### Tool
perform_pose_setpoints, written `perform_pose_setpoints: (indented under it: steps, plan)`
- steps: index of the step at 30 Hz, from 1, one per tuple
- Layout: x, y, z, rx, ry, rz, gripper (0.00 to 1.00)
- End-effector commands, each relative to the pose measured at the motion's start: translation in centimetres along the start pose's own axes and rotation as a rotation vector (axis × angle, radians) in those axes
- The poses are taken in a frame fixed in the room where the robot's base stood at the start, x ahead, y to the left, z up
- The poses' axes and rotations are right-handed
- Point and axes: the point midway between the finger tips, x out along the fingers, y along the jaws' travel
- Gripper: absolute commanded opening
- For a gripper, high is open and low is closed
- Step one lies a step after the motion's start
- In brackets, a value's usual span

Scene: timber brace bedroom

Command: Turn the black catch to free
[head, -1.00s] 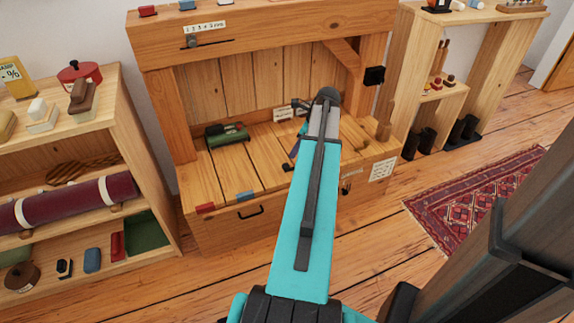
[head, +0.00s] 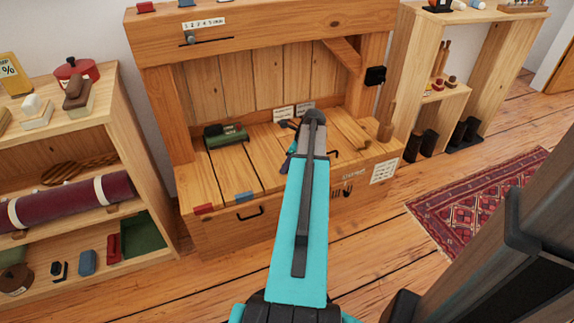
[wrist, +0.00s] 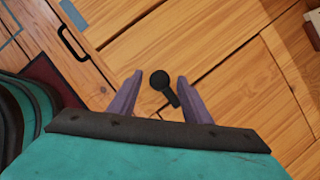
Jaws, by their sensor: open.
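The black catch (wrist: 161,83) shows in the wrist view as a round black knob with a short arm pointing down and slightly right. It lies on the plank top of the timber bench (head: 215,178). My gripper (wrist: 158,76) is open, with its two purple fingers either side of the catch and a gap on both sides. Whether the fingers are level with the catch or above it, I cannot tell. In the head view my turquoise arm reaches over the bench and I cannot make out the catch; one purple finger (head: 289,158) shows beside the arm.
Shelves (head: 123,165) stand left. A patterned rug (head: 480,205) lies right.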

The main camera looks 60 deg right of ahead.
Motion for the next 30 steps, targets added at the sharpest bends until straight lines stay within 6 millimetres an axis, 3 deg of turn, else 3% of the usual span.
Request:
perform_pose_setpoints:
  steps: [5,12,13,14,30]
  plan:
    - [-0.02,0.00,0.00,0.000,0.000,0.000,0.44]
    - [-0.04,0.00,-0.01,0.000,0.000,0.000,0.06]
    - [-0.04,0.00,0.00,0.000,0.000,0.000,0.04]
    - [0.00,0.71,0.12,-0.002,0.000,0.001,0.04]
    - [-0.32,-0.05,0.21,-0.076,0.000,0.037,0.04]
